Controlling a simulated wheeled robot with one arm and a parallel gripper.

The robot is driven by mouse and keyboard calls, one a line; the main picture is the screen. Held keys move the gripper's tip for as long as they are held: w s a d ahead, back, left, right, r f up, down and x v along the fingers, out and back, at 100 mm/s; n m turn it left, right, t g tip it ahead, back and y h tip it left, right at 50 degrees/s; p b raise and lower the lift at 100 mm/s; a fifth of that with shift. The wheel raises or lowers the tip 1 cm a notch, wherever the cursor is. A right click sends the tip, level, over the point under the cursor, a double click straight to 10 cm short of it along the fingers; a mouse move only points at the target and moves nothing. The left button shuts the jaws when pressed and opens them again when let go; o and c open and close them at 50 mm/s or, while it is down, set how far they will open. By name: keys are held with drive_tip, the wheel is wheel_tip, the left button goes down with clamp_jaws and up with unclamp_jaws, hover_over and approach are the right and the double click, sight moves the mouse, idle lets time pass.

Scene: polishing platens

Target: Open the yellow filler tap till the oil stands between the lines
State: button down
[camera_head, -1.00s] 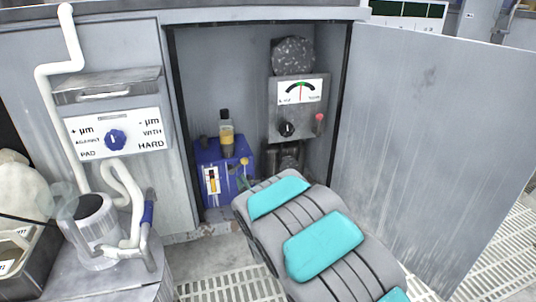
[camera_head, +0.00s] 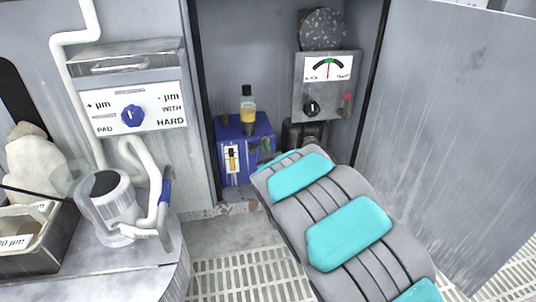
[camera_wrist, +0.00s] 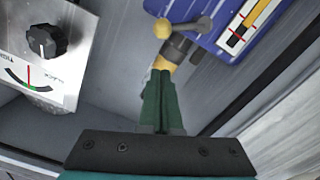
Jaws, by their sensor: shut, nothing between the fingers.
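The blue oil box (camera_head: 262,128) stands on the cabinet floor, with a bottle of yellow oil (camera_head: 248,114) on top. Its white sight gauge (camera_head: 232,159) shows a yellow-orange column; red marks show in the wrist view (camera_wrist: 250,20), but I cannot tell exactly where the oil stands against them. The yellow filler tap (camera_wrist: 165,28), with a round knob and lever, sticks out from the box in the wrist view. In the head view my arm and fingers mostly hide the tap.
A grey meter box (camera_head: 328,85) with a dial and black knob hangs right of the blue box, and shows left in the wrist view (camera_wrist: 40,70). The cabinet door (camera_head: 440,130) stands open at right. A hose and clear cup (camera_head: 110,205) are at left.

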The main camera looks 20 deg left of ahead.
sight(260, 145)
drive_tip(key=shift+w+a+f+b, duration=0.1)
drive_tip(key=shift+w+a+f, duration=0.15)
drive_tip(key=shift+w+f, duration=0.35)
drive_tip(key=shift+w+a+f+b, duration=0.2)
drive_tip(key=shift+w+f, duration=0.15)
drive_tip(key=shift+w, duration=0.6)
drive_tip(key=shift+w+a+f+b, duration=0.1)
drive_tip(key=shift+w+a+f, duration=0.15)
drive_tip(key=shift+w+f, duration=0.35)
drive_tip(key=shift+w+r, duration=0.15)
drive_tip(key=shift+w+d+f+m+p, duration=0.35)
drive_tip(key=shift+d+f+m, duration=0.15)
drive_tip(key=shift+m, duration=0.1)
drive_tip(key=shift+s+r, duration=0.1)
